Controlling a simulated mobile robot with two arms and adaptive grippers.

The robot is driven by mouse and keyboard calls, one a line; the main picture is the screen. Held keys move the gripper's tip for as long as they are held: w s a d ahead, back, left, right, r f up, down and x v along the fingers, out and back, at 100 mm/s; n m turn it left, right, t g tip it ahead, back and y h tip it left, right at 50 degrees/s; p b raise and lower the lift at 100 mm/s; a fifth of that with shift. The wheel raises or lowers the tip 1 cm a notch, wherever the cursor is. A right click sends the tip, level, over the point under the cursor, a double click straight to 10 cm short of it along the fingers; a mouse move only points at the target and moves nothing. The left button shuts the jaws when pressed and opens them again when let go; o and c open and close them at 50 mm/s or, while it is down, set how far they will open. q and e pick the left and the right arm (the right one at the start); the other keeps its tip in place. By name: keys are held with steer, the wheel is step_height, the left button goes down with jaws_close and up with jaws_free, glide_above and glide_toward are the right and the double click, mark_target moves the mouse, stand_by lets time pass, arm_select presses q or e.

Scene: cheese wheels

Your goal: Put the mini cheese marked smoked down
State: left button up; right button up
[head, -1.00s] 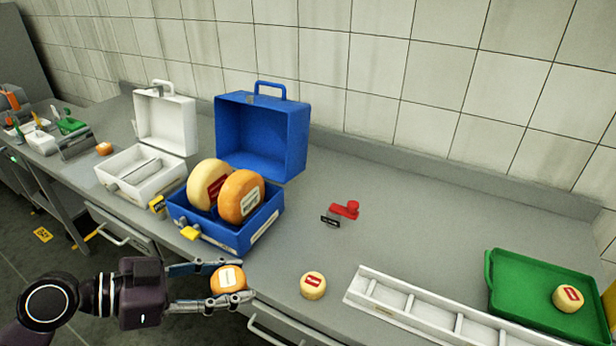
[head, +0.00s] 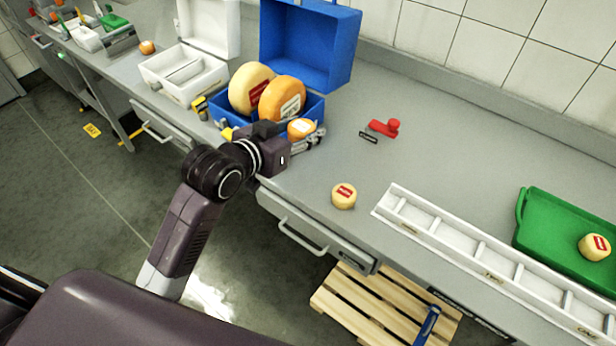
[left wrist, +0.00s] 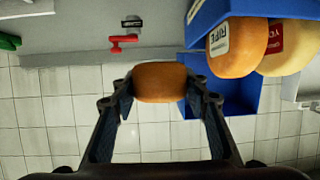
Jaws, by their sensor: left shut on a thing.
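My left gripper (head: 308,136) is shut on a small orange cheese (head: 301,127) with a white label, too small to read. It holds the cheese just in front of the open blue case (head: 318,106), at its right end. In the left wrist view the orange cheese (left wrist: 160,82) sits between the two fingertips (left wrist: 160,98), its label out of sight. A yellow mini cheese (head: 344,196) with a red label lies on the counter near the front edge. Another one (head: 594,246) lies on the green tray (head: 541,206). My right gripper is out of view.
A long white divided rack (head: 437,236) lies right of the loose cheese. The blue case holds two big wheels (head: 283,99), (head: 250,84). A red object (head: 385,127) and a small black tag (head: 369,137) lie on the counter; bare counter surrounds them. An open white case (head: 184,73) stands left.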

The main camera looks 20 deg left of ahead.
arm_select(q)
steer(key=r, duration=0.1)
steer(key=w+r+n+y, duration=0.1)
steer(key=w+r+y, duration=0.1)
steer(key=shift+w+d+r, duration=0.2)
steer(key=shift+d, duration=0.15)
glide_above(309, 178)
step_height(309, 178, down, 16)
steer(key=shift+r+p, duration=0.15)
steer(key=shift+p, duration=0.15)
steer(key=shift+f+p, duration=0.55)
steer(key=shift+f, duration=1.4)
steer(key=shift+f, duration=0.1)
steer(key=o, duration=1.2)
